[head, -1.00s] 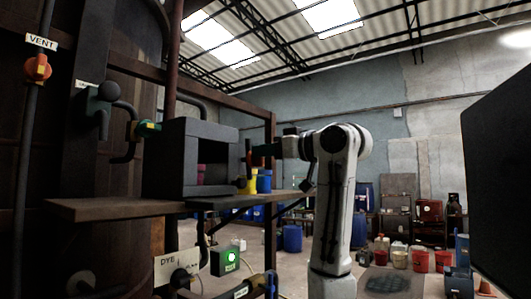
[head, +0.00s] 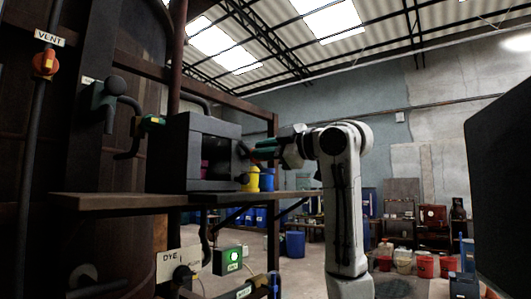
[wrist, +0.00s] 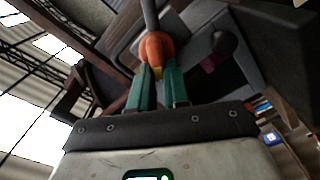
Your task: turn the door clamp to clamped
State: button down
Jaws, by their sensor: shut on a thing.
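The door clamp (wrist: 157,47) shows in the wrist view as an orange hub with a dark grey bar rising from it and a yellow tip below. My gripper (wrist: 160,76) has its green fingers at this hub and is shut on the clamp; the exact contact is partly hidden by the fingers. In the head view my gripper (head: 266,147) reaches left to the right side of the dark grey box (head: 178,150). The clamp is too small and dark there to read its position. A dark round knob (wrist: 225,42) stands to the right of the hub.
The box stands on a brown shelf (head: 125,200). A magenta thing (wrist: 208,65) shows inside the box. Yellow (head: 251,181) and blue containers stand just beyond the box. A green lit switch box (head: 233,258) hangs below the shelf. A black panel (head: 500,180) fills the right edge.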

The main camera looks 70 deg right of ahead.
jog(key=n, duration=0.3)
jog(key=f+n+b, duration=0.1)
jog(key=n, duration=0.2)
jog(key=shift+a+n, duration=0.15)
jog(key=shift+n, duration=0.15)
jog(key=shift+f, duration=0.1)
dwell(0.4)
jog(key=c, duration=1.1)
grip_release()
jog(key=b+v, duration=0.2)
jog(key=v, duration=0.8)
jog(key=shift+s+b, duration=0.4)
